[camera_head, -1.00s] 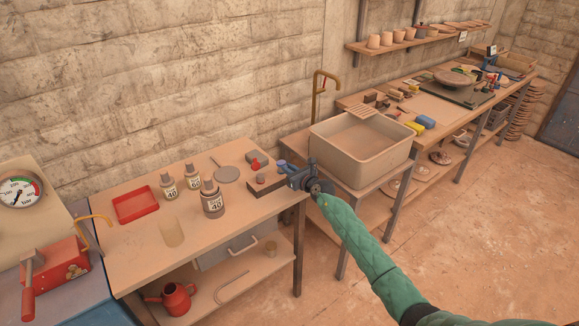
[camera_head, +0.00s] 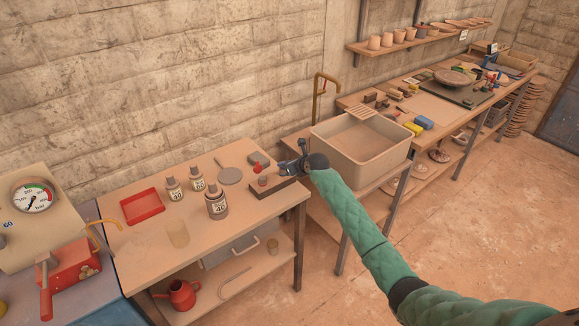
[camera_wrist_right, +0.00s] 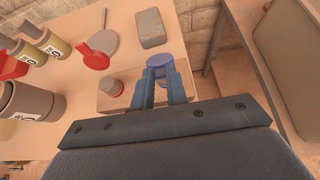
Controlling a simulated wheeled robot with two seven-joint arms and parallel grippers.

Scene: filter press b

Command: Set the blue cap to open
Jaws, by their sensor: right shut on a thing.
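The blue cap (camera_wrist_right: 158,61) shows in the right wrist view at the tips of my right gripper (camera_wrist_right: 160,78). The two blue-grey fingers are shut on it from either side. It is over the far right part of a low brown block (camera_wrist_right: 122,102), which also carries a grey knob (camera_wrist_right: 111,87). In the head view my right gripper (camera_head: 284,167) is at the right end of the same block (camera_head: 272,190). There the gripper hides most of the cap. I cannot read any open or closed mark on it. My left gripper is not in view.
A red part (camera_head: 257,168), a grey block (camera_head: 258,158) and a grey disc (camera_head: 230,176) lie close by. Several labelled bottles (camera_head: 217,202) and a red tray (camera_head: 142,206) stand left. A large sink (camera_head: 365,165) borders the table on the right.

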